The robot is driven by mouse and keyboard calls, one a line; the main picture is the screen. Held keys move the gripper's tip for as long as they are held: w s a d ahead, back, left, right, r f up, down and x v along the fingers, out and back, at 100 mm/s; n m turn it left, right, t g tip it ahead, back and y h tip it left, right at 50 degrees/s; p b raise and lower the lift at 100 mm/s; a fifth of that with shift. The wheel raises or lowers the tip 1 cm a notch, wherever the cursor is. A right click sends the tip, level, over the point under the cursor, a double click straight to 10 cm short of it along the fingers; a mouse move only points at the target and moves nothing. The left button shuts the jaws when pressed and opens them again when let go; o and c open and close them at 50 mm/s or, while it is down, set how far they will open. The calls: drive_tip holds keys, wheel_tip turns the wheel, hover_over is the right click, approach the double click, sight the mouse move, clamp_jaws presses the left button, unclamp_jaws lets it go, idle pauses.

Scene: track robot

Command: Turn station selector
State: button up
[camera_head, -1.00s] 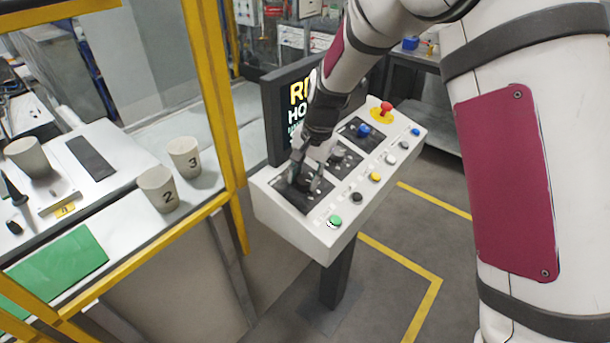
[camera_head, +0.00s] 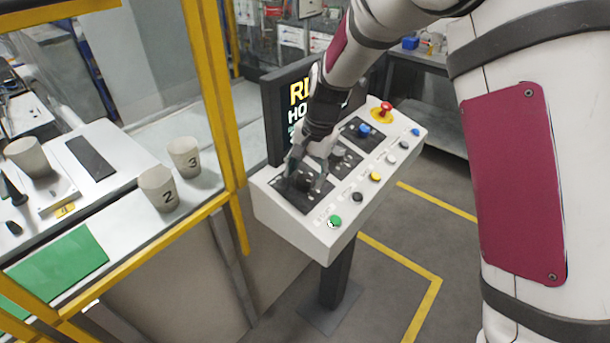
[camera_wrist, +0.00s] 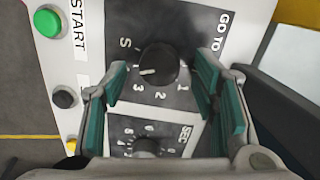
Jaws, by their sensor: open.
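The station selector is a round black knob (camera_wrist: 158,63) on a dark plate marked GO TO in the wrist view, with S, 1, 2 and 3 around it. Its white pointer line faces left and slightly down in that view, between S and 3. My gripper (camera_wrist: 161,66) is open, with one green-padded finger on each side of the knob and a visible gap to both. In the head view my gripper (camera_head: 307,172) is over the near-left end of the control console (camera_head: 292,228), and its fingers partly hide the knob.
A second knob (camera_wrist: 146,147) marked SEC lies beside the selector. The green START button (camera_wrist: 47,22) and a row of coloured buttons run along the console edge. A red emergency button (camera_head: 385,109) is at the far end. A display (camera_head: 275,120) stands behind; a yellow-framed cell (camera_head: 212,90) is left.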

sight(314, 192)
drive_tip(key=w+v, duration=0.1)
drive_tip(key=v, duration=0.9)
drive_tip(key=shift+s+r, duration=0.4)
drive_tip(key=shift+s, duration=0.1)
